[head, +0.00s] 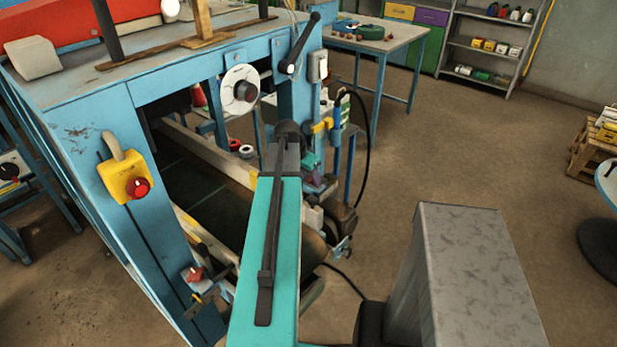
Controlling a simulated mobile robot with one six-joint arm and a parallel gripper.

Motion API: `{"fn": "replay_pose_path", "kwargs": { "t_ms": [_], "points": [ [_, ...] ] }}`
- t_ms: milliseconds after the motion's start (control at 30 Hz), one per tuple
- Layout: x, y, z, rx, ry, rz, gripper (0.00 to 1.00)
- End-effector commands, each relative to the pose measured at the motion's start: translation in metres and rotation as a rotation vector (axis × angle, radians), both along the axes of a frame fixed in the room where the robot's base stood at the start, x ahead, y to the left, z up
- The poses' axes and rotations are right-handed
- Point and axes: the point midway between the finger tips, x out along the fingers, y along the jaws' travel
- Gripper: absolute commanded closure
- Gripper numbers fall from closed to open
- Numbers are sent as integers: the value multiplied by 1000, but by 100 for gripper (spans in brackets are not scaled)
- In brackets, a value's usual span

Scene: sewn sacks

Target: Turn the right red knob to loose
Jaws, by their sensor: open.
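A small red knob (194,273) sits low on the blue machine frame, left of my teal arm. A larger red button-like knob (138,187) is on a yellow box on the machine's left post. I cannot tell which of these, if any, is the right red knob, and no loose marking is readable. My teal arm link covers the middle of the machine. My gripper cannot be made out; it appears hidden behind the arm.
The blue machine (120,90) stands at left with a dark belt (195,185) inside. A black lever (300,42) and a hanging black cable (367,140) are at its right corner. A work table (395,44) and shelf (490,56) stand behind.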

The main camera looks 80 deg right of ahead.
Motion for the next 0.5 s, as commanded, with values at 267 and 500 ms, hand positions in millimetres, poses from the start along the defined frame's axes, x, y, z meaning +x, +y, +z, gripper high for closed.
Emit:
{"fn": "replay_pose_path", "kwargs": {
  "t_ms": [267,500],
  "points": [
    [0,0,0,0,0,0,58],
    [1,0,0,0,0,1,95]
  ]
}}
